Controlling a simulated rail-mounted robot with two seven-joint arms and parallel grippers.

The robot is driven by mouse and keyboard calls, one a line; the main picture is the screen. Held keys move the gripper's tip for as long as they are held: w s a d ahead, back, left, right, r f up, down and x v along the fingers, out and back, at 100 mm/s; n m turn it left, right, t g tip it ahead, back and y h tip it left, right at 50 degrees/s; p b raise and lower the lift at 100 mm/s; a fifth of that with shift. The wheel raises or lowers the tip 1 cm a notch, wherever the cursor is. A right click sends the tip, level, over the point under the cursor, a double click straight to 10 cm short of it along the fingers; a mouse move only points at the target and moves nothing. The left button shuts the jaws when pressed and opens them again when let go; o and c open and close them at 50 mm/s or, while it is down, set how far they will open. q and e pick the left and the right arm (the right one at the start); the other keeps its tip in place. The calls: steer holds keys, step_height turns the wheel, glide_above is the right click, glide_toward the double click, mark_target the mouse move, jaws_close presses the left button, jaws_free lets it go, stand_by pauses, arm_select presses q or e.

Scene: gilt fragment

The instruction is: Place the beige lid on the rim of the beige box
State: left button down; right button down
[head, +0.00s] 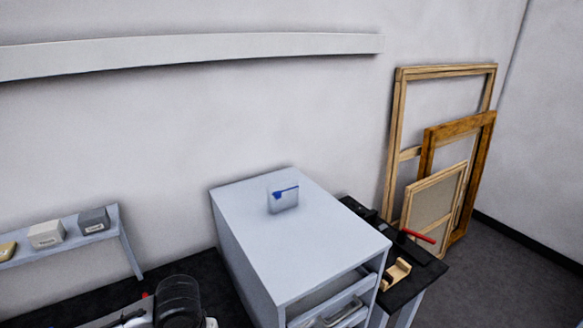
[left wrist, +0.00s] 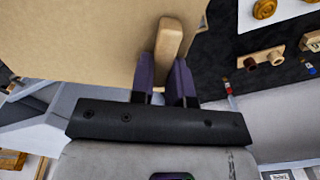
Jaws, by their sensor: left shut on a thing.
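In the left wrist view a large flat beige panel, which looks like the beige lid (left wrist: 85,40), fills the upper left. Most of the lid's edges are out of frame. The head view shows neither the lid nor my left gripper's fingers. I cannot make out the beige box in either view. My right gripper is in neither view.
In the head view a pale cabinet (head: 256,240) carries a small clear block with a blue mark (head: 284,201). A black side table (head: 424,271) holds a wooden holder (head: 396,275) and a red-handled tool (head: 418,235). Wooden frames (head: 393,120) lean on the wall. A shelf (head: 70,245) holds small boxes.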

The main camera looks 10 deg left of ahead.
arm_select(q)
steer(key=shift+m, duration=0.7)
steer(key=d+r, duration=0.2)
steer(key=w+d+r, duration=0.1)
steer(key=d+r, duration=0.1)
steer(key=shift+w+d+r, duration=0.2)
steer(key=s+r+p, duration=0.3)
steer(key=r+p, duration=0.8)
steer(key=s+r+p, duration=0.4)
steer(key=r+p, duration=0.7)
steer(key=r, duration=0.1)
steer(key=shift+s+d, duration=0.2)
steer(key=shift+d, duration=0.2)
